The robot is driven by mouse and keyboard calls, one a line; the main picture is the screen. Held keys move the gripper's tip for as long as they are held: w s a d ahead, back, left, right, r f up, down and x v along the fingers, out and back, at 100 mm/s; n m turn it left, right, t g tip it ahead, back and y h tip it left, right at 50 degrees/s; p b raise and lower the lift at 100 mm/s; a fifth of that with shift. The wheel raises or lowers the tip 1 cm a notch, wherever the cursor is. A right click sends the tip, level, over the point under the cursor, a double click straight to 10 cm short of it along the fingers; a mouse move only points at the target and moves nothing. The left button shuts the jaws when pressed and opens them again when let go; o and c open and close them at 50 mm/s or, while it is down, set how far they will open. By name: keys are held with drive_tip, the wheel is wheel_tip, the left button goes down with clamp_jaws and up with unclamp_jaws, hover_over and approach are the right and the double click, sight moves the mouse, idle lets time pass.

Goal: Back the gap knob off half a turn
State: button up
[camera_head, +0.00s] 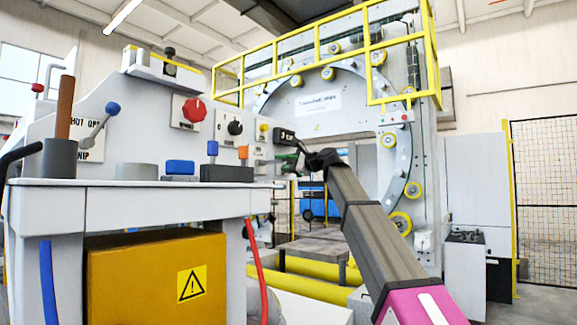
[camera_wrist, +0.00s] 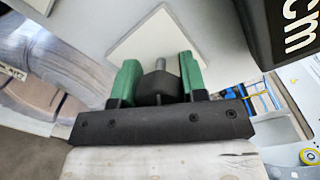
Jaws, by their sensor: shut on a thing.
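My gripper (camera_wrist: 157,82) has its two green fingers shut on a dark knob (camera_wrist: 157,88), one finger on each side. The knob has a grey stem and sits in front of a white square plate (camera_wrist: 140,38) on the panel. I take it to be the gap knob; no label on it is readable. In the head view my gripper (camera_head: 294,160) is at the panel's right end, just below a small black display (camera_head: 285,136). The knob is hidden there. The display's "cm" also shows in the wrist view (camera_wrist: 298,30).
The panel also carries a red knob (camera_head: 194,110), a black dial (camera_head: 235,128) and a yellow button (camera_head: 264,128). A ledge (camera_head: 150,184) with blue and orange blocks juts out at left. The large ring (camera_head: 398,165) of the wrapping machine stands behind my arm.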

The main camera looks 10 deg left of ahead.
drive_tip(key=shift+n, duration=1.9)
drive_tip(key=o, duration=0.9)
drive_tip(key=v, duration=1)
drive_tip(key=shift+s+d, duration=0.25)
drive_tip(key=shift+d, duration=0.05)
